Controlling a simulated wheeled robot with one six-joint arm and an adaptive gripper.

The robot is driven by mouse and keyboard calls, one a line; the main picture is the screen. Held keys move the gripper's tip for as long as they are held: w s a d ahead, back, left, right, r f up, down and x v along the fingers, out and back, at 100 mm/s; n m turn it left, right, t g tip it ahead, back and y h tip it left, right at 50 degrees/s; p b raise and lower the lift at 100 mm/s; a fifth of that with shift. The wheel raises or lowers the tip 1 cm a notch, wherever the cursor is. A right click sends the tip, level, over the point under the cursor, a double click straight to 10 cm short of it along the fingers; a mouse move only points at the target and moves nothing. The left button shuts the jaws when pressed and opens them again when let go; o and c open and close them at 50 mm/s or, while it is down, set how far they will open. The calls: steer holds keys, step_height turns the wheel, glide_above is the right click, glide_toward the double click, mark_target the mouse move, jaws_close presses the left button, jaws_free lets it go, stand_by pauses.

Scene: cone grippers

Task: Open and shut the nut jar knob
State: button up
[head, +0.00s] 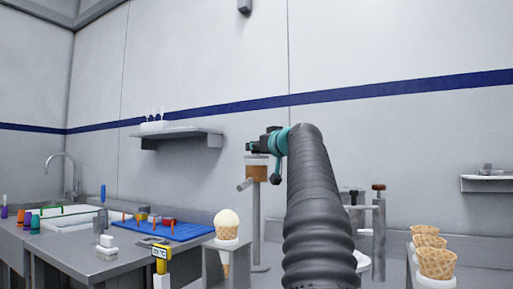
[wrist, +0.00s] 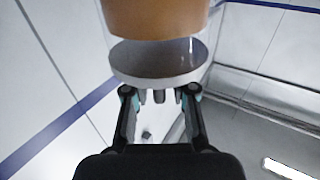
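The nut jar (head: 257,173) with brown contents sits on a tall grey stand left of my arm in the head view. In the wrist view the clear jar (wrist: 155,18) fills the top, with brown contents and a grey round end. Small grey prongs (wrist: 160,97), perhaps part of the knob, show between the fingertips of my gripper (wrist: 160,93). The fingers are apart, with gaps on both sides. I cannot tell whether they touch anything.
A cone with a white scoop (head: 227,224) stands in a holder at front centre. Waffle cones (head: 435,262) stand at the lower right. A counter with a blue tray (head: 180,230) and a sink is at left. Grey posts (head: 379,225) stand right of my arm.

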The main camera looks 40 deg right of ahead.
jaws_close()
steer(key=shift+a+m+h, duration=0.1)
steer(key=shift+m+h, duration=0.3)
steer(key=shift+h, duration=0.2)
steer(key=shift+m+g+h+p, duration=0.65)
steer(key=shift+m+g+h, duration=0.35)
steer(key=shift+m+h, duration=1)
steer(key=shift+n+h, duration=0.3)
steer(key=shift+h, duration=0.2)
steer(key=shift+m+g+h, duration=0.6)
steer(key=shift+h, duration=0.2)
steer(key=shift+f+m+g+h+b, duration=0.1)
steer(key=shift+m+g+h+b, duration=0.2)
steer(key=shift+m+g+h, duration=0.25)
steer(key=shift+m+g+h+b, duration=0.9)
steer(key=shift+m+g+h, duration=0.7)
steer(key=shift+g, duration=0.25)
